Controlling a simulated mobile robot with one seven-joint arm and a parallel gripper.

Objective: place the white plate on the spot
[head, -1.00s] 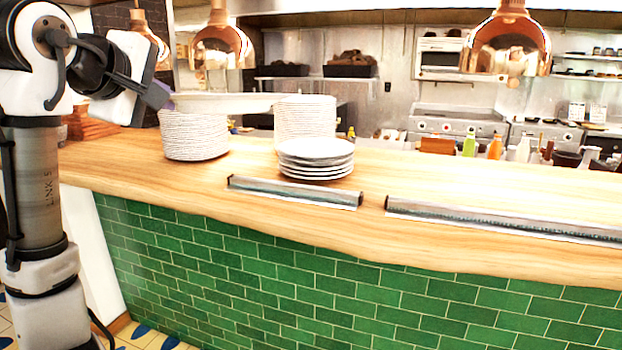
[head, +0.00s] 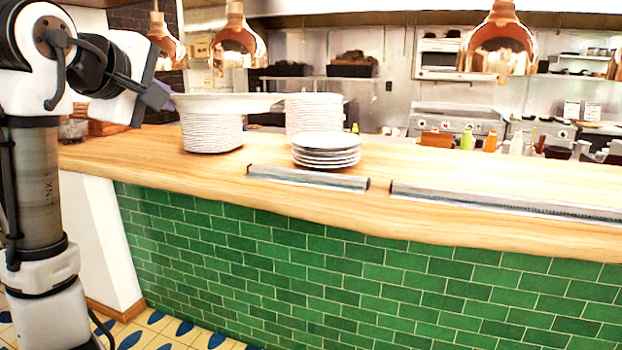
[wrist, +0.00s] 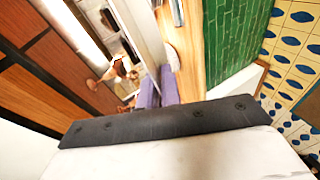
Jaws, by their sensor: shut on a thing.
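My gripper (head: 168,101) is at the upper left of the head view, shut on the edge of a white plate (head: 228,103). The plate is held roughly level above the wooden counter (head: 430,180), in front of or over the top of a tall plate stack (head: 212,135); I cannot tell whether they touch. In the wrist view the purple finger pads (wrist: 157,93) close on the plate, which shows edge-on as a pale strip (wrist: 146,35). I cannot make out a marked spot on the counter.
Another tall stack (head: 313,115) and a short stack of plates (head: 326,148) stand to the right. Two metal strips (head: 308,178) (head: 500,200) lie along the counter's front edge. Copper lamps (head: 238,50) hang above.

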